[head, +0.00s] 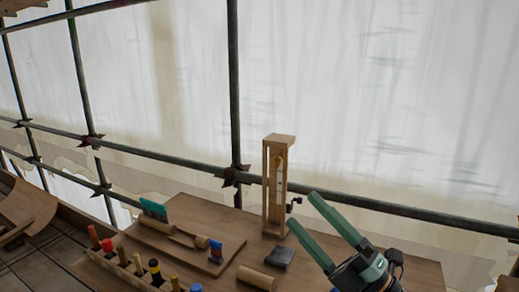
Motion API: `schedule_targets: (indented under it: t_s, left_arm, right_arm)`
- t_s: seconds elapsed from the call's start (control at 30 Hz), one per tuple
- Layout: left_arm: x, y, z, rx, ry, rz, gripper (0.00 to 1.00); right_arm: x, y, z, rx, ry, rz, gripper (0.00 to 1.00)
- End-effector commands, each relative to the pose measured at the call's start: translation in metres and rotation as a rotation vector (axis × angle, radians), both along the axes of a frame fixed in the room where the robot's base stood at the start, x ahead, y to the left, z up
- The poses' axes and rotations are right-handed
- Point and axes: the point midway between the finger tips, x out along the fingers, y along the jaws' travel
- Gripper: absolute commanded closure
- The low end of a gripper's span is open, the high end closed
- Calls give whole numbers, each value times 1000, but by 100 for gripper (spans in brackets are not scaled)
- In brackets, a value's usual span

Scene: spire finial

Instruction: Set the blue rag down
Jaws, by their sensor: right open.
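My right gripper (303,210) shows at the lower right, its two green fingers apart with nothing visible between them. It points up and left, in front of the right part of the wooden bench (415,271). I cannot make out a blue rag for certain. A small blue piece (215,248) sits on a wooden board left of the gripper, but it is too small to tell whether it is cloth. A dark grey folded-looking piece (280,257) lies on the bench just left of the fingers. My left gripper is out of view.
A tall wooden frame (268,190) with a side crank stands behind the fingers. A rack of several colour-topped tools (122,256) lines the front left. A teal-topped tool (153,208) and a wooden block (257,277) are on the bench. Scaffold pipes (235,100) run behind.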

Motion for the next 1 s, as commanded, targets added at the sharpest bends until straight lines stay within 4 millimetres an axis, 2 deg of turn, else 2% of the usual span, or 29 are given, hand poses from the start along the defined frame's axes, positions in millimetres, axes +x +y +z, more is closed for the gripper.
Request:
schedule_targets:
  t_s: [0.03, 0.17, 0.27, 0.37, 0.4, 0.5, 0.6, 0.7, 0.8, 1.0]
  left_arm:
    - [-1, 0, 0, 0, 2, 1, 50]
    - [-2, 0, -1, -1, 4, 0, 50]
    - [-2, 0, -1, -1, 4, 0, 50]
    - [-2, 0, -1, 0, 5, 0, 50]
    - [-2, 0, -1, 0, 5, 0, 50]
    - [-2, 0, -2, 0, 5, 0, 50]
    - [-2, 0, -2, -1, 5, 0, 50]
    - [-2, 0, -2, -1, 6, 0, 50]
    - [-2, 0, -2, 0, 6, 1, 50]
    - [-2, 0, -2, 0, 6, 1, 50]
  right_arm:
    - [6, -17, -9, 112, 97, -63, 23]
    - [21, -66, -50, 361, 363, -244, 23]
    - [20, -101, -102, 517, 596, -391, 23]
    - [4, -127, -164, 642, 851, -534, 23]
    - [-7, -135, -190, 682, 957, -590, 23]
    - [-45, -146, -250, 754, 1217, -720, 23]
    - [-84, -148, -292, 789, 1423, -811, 23]
    - [-120, -146, -321, 802, 1589, -877, 23]
    - [-152, -143, -340, 805, 1727, -930, 23]
    - [-214, -133, -365, 789, 1975, -1009, 23]
